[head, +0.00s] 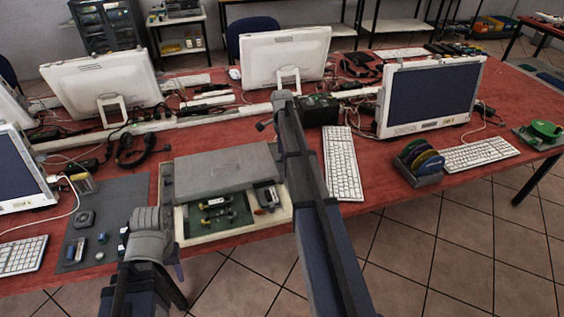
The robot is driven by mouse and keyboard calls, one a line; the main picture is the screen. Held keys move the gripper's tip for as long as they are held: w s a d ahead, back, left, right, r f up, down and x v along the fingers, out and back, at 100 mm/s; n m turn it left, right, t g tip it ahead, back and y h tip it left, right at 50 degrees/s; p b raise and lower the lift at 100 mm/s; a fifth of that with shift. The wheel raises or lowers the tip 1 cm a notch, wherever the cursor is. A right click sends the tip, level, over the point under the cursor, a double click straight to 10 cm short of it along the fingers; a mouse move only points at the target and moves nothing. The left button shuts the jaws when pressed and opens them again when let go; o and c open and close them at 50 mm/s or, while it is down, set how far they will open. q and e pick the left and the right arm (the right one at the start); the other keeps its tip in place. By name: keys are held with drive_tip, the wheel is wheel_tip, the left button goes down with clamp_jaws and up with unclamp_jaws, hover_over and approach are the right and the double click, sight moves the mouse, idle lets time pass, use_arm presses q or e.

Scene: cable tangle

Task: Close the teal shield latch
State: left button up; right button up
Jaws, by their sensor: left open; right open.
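I cannot make out a teal shield latch in the head view. A cream-framed tray (284,214) with a green board (207,232) sits at the table's front edge. My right gripper (274,112) is open beyond the tray, near the table's middle, and my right arm hides the tray's right side.
A grey mat (108,190) with small parts lies left of the tray. Keyboards (342,163), monitors (430,97), a dark box (320,109), loose cables and a disc rack (420,164) crowd the table. Bare red table (373,180) shows right of the near keyboard.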

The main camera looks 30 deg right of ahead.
sight(280, 160)
wheel_tip(280, 160, down, 2)
drive_tip(key=shift+f+b, duration=0.1)
drive_tip(key=shift+b, duration=0.5)
drive_tip(key=shift+c, duration=0.2)
clamp_jaws()
